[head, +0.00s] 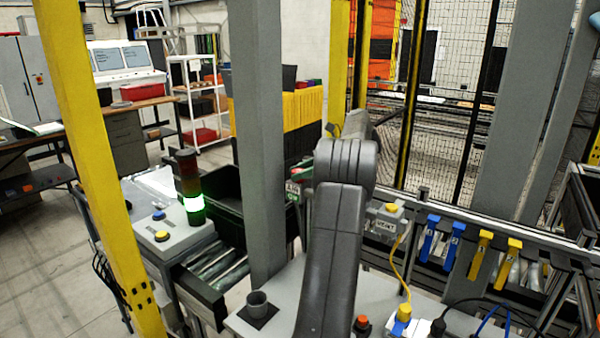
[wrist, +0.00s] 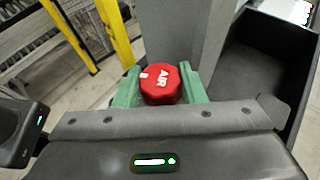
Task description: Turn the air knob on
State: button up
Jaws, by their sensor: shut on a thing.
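The air knob (wrist: 160,85) is a round red knob with white "AIR" lettering and a small white mark at its upper left. In the wrist view it sits between the green fingers of my gripper (wrist: 161,82), one on each side, and they are shut on it. The lettering looks tilted. In the head view a small "AIR" sign (head: 293,189) shows at the grey post, just left of my arm. My arm hides most of the knob and fingers there.
A grey post (head: 258,130) stands directly behind the knob. A black bin (wrist: 268,65) lies right of the knob in the wrist view. Blue and yellow hooks (head: 480,255) line the rail at right.

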jog(key=shift+n+g, duration=0.4)
jog(key=shift+g, duration=0.1)
jog(key=o, duration=1)
jog(key=shift+m+t, duration=0.3)
jog(key=shift+t, duration=0.1)
